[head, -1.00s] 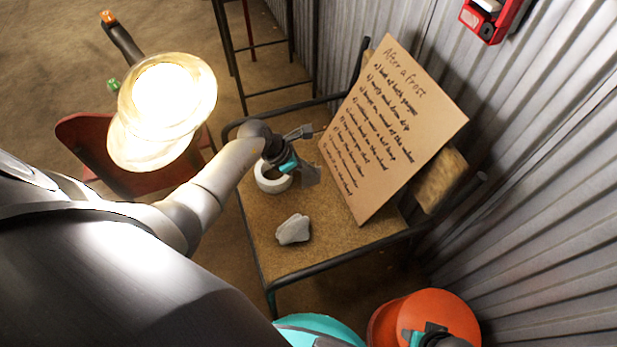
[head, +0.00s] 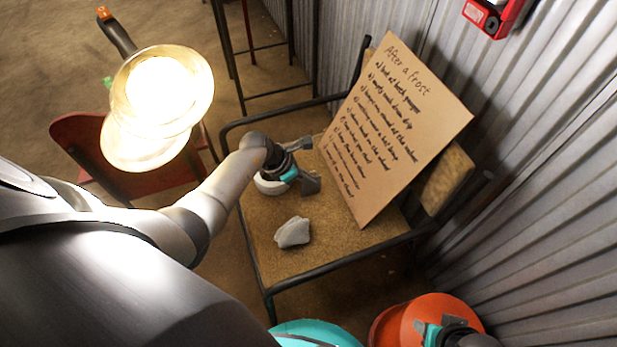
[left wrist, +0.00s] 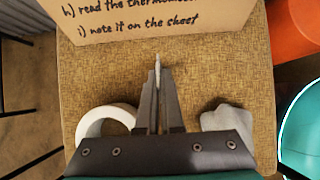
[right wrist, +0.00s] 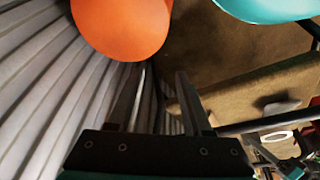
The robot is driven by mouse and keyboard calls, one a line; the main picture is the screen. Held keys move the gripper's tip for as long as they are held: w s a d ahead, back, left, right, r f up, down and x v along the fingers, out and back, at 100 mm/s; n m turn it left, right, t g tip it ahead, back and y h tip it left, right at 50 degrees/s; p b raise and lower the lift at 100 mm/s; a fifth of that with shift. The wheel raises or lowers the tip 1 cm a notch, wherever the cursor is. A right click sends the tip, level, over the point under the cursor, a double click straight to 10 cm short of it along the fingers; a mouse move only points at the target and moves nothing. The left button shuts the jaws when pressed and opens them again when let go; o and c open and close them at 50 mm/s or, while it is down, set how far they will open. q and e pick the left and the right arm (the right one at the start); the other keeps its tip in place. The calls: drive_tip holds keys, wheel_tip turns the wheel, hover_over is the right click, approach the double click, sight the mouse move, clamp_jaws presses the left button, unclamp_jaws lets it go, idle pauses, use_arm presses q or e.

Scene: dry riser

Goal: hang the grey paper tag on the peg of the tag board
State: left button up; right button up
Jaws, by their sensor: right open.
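My left gripper (head: 306,166) is above the chair seat, in front of a leaning cardboard notice. In the left wrist view its fingers (left wrist: 162,75) are close together, with a thin pale sliver at the tips. I cannot tell whether that sliver is part of a finger or something held. My right gripper (right wrist: 155,75) is open, with nothing visible between its fingers; in the head view it is at the bottom right, over an orange round surface. I cannot make out the grey paper tag, the tag board or its peg in any view.
The chair seat (head: 335,235) holds a white tape roll (left wrist: 100,122), a crumpled grey cloth-like thing (head: 293,232) and the cardboard notice (head: 400,120). A corrugated wall (head: 560,170) stands at the right. The orange round thing (head: 395,322) and a teal one (head: 318,333) are low in front. A bright lamp (head: 160,95) is at the left.

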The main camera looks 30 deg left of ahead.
use_arm(q)
drive_tip(key=o, duration=0.5)
drive_tip(key=shift+c, duration=0.2)
